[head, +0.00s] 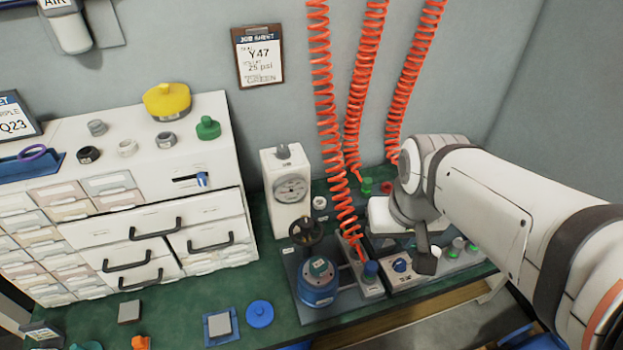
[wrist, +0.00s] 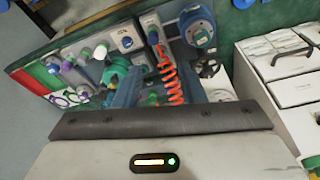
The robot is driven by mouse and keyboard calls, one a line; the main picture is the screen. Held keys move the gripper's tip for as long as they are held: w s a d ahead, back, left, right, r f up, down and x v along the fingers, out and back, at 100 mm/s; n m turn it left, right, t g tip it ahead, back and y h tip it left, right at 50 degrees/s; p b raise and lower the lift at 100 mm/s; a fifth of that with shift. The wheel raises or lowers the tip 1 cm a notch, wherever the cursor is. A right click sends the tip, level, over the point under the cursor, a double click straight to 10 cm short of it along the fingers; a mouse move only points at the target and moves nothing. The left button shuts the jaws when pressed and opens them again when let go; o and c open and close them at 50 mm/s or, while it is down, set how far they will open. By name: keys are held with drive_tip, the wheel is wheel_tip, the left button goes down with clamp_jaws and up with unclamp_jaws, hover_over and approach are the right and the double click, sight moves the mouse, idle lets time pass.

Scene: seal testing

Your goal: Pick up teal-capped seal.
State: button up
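A blue round pot (head: 319,292) stands on the bench under a black handwheel (head: 306,231); a small teal top (head: 320,267) with a pale label shows in it, perhaps the teal-capped seal. The pot also shows at the top of the wrist view (wrist: 197,27). My gripper (head: 426,256) is well to the right of the pot, above the valve panel, and partly hidden by my arm. In the wrist view its two blue-grey fingers (wrist: 160,88) stand apart with no held object visible between them. A teal part (wrist: 114,72) shows beyond the left finger; I cannot tell what it is.
Orange coiled hoses (head: 322,90) hang between the pot and my arm. A white gauge unit (head: 287,190) stands behind the pot. A white drawer cabinet (head: 150,225) fills the left. A blue disc (head: 260,313) and a square pad (head: 220,325) lie on the green bench.

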sight(319, 264)
drive_tip(key=shift+o, duration=0.2)
drive_tip(key=shift+d, duration=0.1)
